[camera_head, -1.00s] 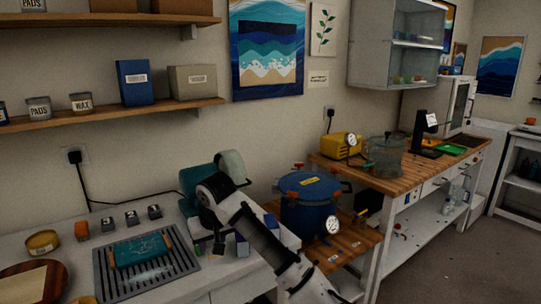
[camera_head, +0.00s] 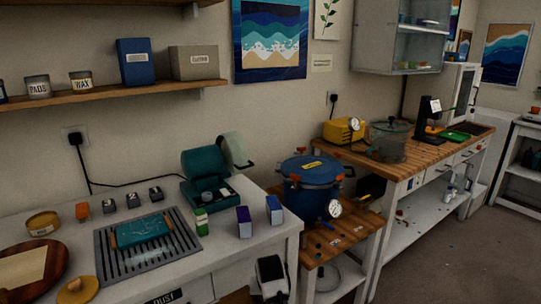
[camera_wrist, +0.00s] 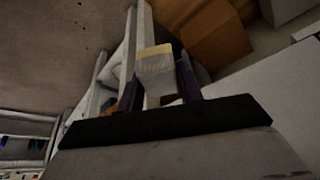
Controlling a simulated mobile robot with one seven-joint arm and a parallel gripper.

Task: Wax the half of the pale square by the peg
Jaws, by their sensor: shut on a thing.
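A pale square (camera_head: 24,268) lies on a round brown board (camera_head: 55,262) at the left of the white bench, cut off by the picture's left edge. I cannot make out which thing is the peg. A round tan piece with a small knob (camera_head: 78,290) sits in front of the board. An open-looking yellow tin (camera_head: 43,223) stands behind it. A jar labelled WAX (camera_head: 80,82) is on the shelf. My gripper (camera_wrist: 158,82) shows in the wrist view, shut on a small whitish block with a yellowish face (camera_wrist: 155,66). Its fingertips do not show in the head view.
A slotted grey tray (camera_head: 180,245) holds a teal piece (camera_head: 145,229). Small boxes (camera_head: 244,222) and a green bottle (camera_head: 201,222) stand right of it. A blue pot (camera_head: 310,185) stands on the lower wooden cart.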

